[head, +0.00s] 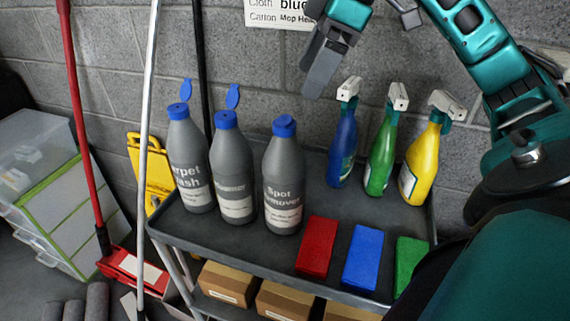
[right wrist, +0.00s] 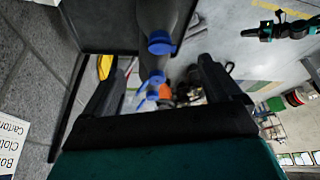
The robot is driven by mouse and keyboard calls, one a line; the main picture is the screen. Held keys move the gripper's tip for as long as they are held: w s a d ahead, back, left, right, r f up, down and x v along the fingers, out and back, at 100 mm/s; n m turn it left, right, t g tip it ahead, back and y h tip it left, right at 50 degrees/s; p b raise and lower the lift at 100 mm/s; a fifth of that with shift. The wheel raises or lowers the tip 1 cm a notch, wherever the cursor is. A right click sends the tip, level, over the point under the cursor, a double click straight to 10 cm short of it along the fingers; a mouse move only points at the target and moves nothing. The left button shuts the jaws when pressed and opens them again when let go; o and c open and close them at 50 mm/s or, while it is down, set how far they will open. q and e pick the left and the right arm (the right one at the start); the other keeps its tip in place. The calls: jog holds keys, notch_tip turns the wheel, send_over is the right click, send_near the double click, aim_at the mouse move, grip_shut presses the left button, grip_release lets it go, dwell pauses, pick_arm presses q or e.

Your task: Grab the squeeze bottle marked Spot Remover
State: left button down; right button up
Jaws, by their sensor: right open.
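The grey Spot Remover bottle (head: 283,180) stands upright on the cart's top tray (head: 250,257), rightmost of three grey bottles, its blue cap shut. My right gripper (head: 318,72) is above and to the right of it, apart from it, with open jaws. The right wrist view shows grey bottles with blue caps (right wrist: 160,43) beyond the spread fingers (right wrist: 165,85). I cannot tell which of them is Spot Remover. Nothing is between the fingers. A teal and black part, apparently my left gripper (right wrist: 284,28), is small at the top right there; its jaws are unclear.
Two grey bottles with flipped-up blue caps, Carpet Wash (head: 190,165) and a middle one (head: 232,170), stand close on the left. Blue, green and yellow spray bottles (head: 420,165) stand right. Red (head: 317,246), blue and green pads lie in front. A block wall is behind.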

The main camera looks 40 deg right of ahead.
aim_at(287, 119)
jog(key=b+x, duration=0.1)
jog(key=x, duration=0.6)
jog(key=shift+a+f, duration=0.1)
jog(key=x, duration=0.5)
jog(key=shift+f+b, duration=0.15)
jog(key=shift+b, duration=0.15)
jog(key=shift+w+f, duration=0.1)
jog(key=shift+f, duration=0.05)
pick_arm(q)
jog(key=shift+s+a+f, duration=0.15)
jog(key=shift+s+f, duration=0.05)
jog(key=shift+f, duration=0.7)
pick_arm(e)
jog(key=shift+c, duration=0.5)
jog(key=c, duration=0.8)
pick_arm(q)
jog(key=shift+s, duration=0.15)
pick_arm(e)
grip_shut()
